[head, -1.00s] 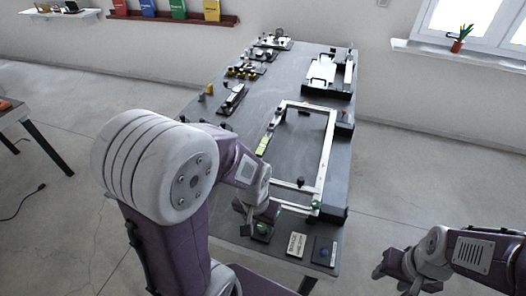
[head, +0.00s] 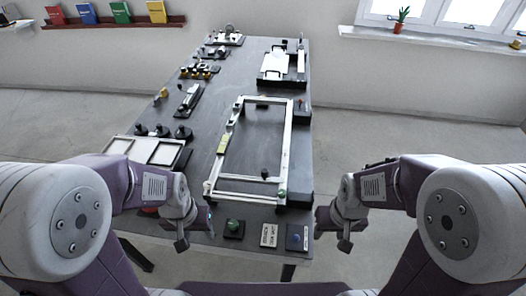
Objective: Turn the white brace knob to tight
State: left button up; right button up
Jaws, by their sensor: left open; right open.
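A white rectangular frame (head: 288,140) lies on the dark table, with small knobs at its near end. A dark knob (head: 264,174) stands at its near side and a green one (head: 281,193) at its near right corner. I cannot tell which small part is the white brace knob. My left gripper (head: 196,229) is open and empty by the table's near left edge, left of a green button (head: 233,227). My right gripper (head: 332,230) is open and empty, just off the table's near right edge.
The table (head: 240,90) holds a two-panel white tray (head: 165,153) at the left edge, a black-and-white fixture (head: 276,68) at the far right, and several small fixtures along the left. A blue-knobbed plate (head: 297,237) and a label card (head: 270,235) lie at the near edge.

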aim_at(207, 185)
jog(key=j+u, duration=0.25)
jog(key=j, duration=0.15)
jog(key=i+j+u, duration=0.15)
jog(key=j+u, duration=0.15)
jog(key=i+j+u, duration=0.25)
jog(key=j, duration=0.25)
jog(key=k, duration=0.1)
